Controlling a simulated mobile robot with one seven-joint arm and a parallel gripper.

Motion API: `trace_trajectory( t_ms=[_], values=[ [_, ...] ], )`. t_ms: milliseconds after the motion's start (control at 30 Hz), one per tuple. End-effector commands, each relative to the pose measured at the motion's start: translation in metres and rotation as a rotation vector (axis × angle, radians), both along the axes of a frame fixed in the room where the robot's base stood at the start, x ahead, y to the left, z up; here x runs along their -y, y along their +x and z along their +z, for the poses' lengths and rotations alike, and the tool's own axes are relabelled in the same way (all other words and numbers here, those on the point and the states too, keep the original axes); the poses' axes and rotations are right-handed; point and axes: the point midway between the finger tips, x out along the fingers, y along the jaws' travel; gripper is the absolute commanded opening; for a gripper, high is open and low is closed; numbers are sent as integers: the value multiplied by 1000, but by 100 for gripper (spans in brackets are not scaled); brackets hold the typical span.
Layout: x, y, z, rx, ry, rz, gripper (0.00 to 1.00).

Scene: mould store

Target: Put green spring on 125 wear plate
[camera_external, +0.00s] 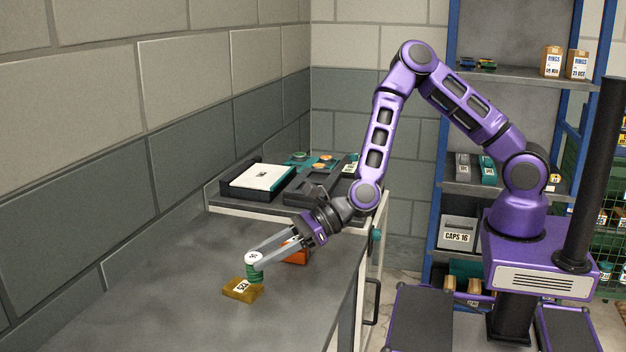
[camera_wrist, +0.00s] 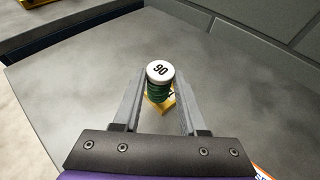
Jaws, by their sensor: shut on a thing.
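A green spring (camera_external: 254,275) with a white top stands upright between the fingers of my gripper (camera_external: 256,258). In the wrist view the green spring (camera_wrist: 160,92) has "90" on its white top, and my gripper (camera_wrist: 158,88) is shut on it. A brass-yellow wear plate (camera_external: 236,291) lies flat on the grey bench, with a white label whose number is too small to read surely. The spring is over the plate's back right part; I cannot tell whether it touches. In the wrist view the plate (camera_wrist: 150,106) is mostly hidden beneath the spring.
An orange thing (camera_external: 298,256) lies on the bench behind my gripper, partly hidden. Dark trays (camera_external: 318,184), a box with a white top (camera_external: 257,178) and small parts stand at the back of the bench. The front and left of the bench (camera_external: 160,290) are clear.

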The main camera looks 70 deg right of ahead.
Motion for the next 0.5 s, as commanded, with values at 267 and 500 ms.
trace_trajectory(
  t_ms=[267,500],
  values=[
    [0,0,-22,1,0,-1,0],
    [0,0,-27,0,0,-1,0]
  ],
)
